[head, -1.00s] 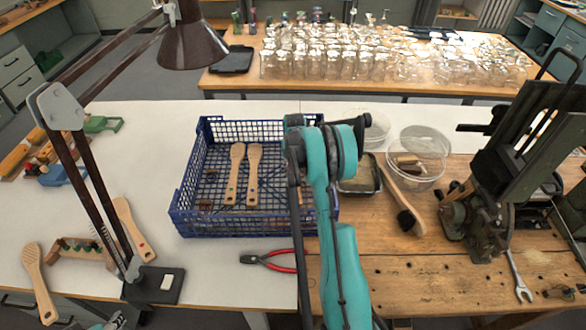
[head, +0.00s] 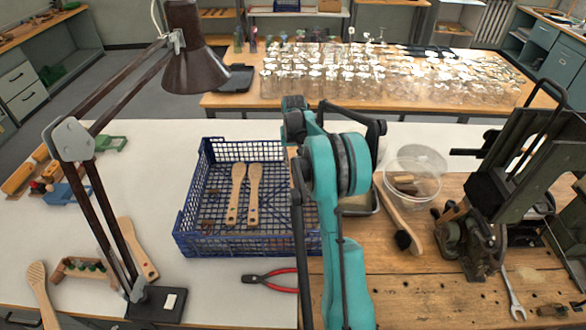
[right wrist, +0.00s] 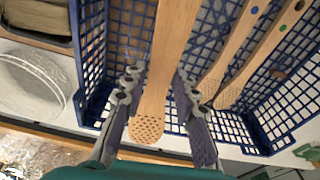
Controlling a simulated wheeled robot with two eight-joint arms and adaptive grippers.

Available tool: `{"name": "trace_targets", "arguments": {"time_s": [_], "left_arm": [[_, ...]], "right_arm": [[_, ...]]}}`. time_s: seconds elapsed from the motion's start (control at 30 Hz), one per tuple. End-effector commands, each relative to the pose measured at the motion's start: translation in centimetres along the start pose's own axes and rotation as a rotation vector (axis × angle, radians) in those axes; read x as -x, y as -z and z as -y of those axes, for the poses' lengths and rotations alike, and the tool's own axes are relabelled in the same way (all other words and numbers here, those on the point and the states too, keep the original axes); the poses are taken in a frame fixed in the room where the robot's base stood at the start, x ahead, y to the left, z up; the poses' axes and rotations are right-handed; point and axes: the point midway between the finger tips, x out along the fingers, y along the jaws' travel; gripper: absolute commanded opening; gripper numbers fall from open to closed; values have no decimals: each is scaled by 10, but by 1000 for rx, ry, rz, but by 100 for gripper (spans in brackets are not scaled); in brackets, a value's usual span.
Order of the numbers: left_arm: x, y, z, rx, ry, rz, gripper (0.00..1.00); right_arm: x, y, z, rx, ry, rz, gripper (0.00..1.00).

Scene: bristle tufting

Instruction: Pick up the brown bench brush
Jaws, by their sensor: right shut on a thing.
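My right gripper (right wrist: 157,84) is shut on a light wooden brush body (right wrist: 172,40) with a rounded end full of small holes. In the right wrist view it looks closer than the blue crate (right wrist: 92,60) behind it, so it seems held above the crate. My right arm hides this gripper and the held piece in the head view. Another brush (head: 401,217), with a wooden handle and dark bristles, lies on the bench right of my arm. My left gripper is not in view.
Two wooden brush bodies (head: 235,193) lie in the blue crate (head: 248,247). Red-handled pliers (head: 279,272) lie in front. A clear tub (head: 415,168) and a dark machine (head: 505,185) stand right. A brown lamp (head: 190,55) rises left; white tabletop between lamp and crate is clear.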

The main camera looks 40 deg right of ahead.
Motion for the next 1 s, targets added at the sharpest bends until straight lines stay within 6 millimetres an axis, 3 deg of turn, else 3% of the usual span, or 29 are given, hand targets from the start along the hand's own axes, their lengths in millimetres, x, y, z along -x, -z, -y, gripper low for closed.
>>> {"name": "trace_targets", "arguments": {"time_s": [0.2, 0.57, 0.87, 1.0], "left_arm": [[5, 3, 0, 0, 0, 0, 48], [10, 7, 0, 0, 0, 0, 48], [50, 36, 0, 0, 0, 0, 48], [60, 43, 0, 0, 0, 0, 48]], "right_arm": [[23, 4, 0, 0, 0, 0, 0], [33, 5, 0, 0, 0, 0, 0], [81, 12, 0, 0, 0, 0, 0], [93, 14, 0, 0, 0, 0, 0]]}}
